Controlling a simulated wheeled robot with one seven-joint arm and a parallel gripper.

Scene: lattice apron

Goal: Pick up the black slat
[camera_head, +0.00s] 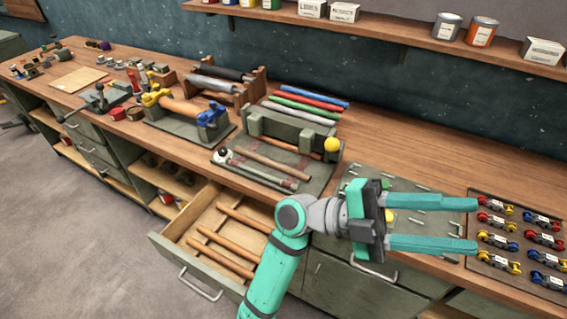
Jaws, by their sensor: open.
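My gripper (475,225) is open and empty, with its two teal fingers pointing right above the front of the workbench (420,135). It hangs over the right part of a grey-green board (350,180) with small pale marks and hides much of it. I cannot pick out a black slat for certain. A long black rod-like piece (222,72) lies across a wooden rack (258,85) at the back, far to the left of my gripper. Nothing is between the fingers.
Blue, red, green and white rods (305,107) lie behind a green block (285,128) with a yellow ball (332,144). An open drawer (185,262) with wooden rods juts out at front left. A tray of small coloured parts (515,275) lies right. Shelf (400,35) above.

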